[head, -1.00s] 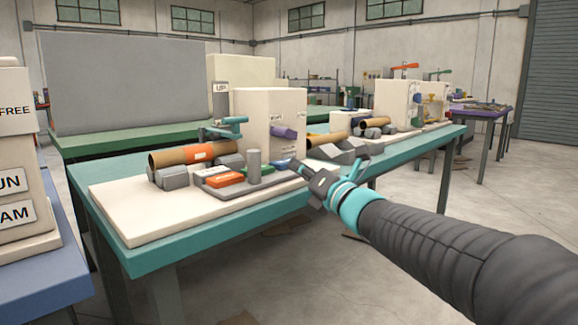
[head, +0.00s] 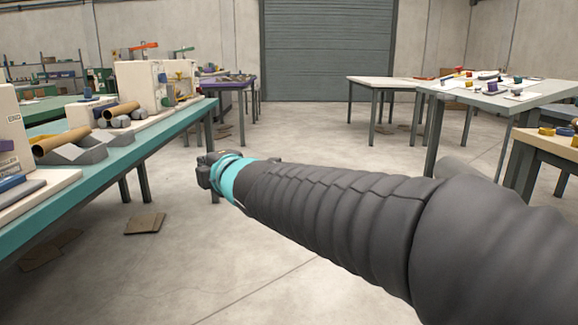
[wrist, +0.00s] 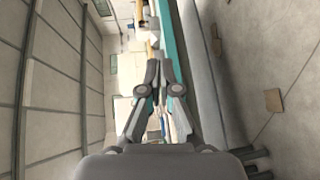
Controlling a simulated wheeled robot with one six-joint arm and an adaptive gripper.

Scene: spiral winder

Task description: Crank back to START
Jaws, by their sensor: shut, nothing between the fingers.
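Only the right end of the near winder shows, at the left edge of the head view: part of its cream housing (head: 8,130), a purple part (head: 7,146) and its pale base board (head: 45,188). Its crank and any START mark are out of view. My gripper (head: 206,172) is beyond the teal table's right side, over open floor, apart from the winder and holding nothing. In the wrist view the fingers (wrist: 159,68) are closed together, with the teal table edge (wrist: 168,40) behind them.
The teal table (head: 120,160) runs along the left, with a cardboard tube (head: 58,138) and another cream machine (head: 140,84) on it. Cardboard (head: 145,222) lies on the floor. Other tables (head: 480,95) stand at right. The middle floor is clear.

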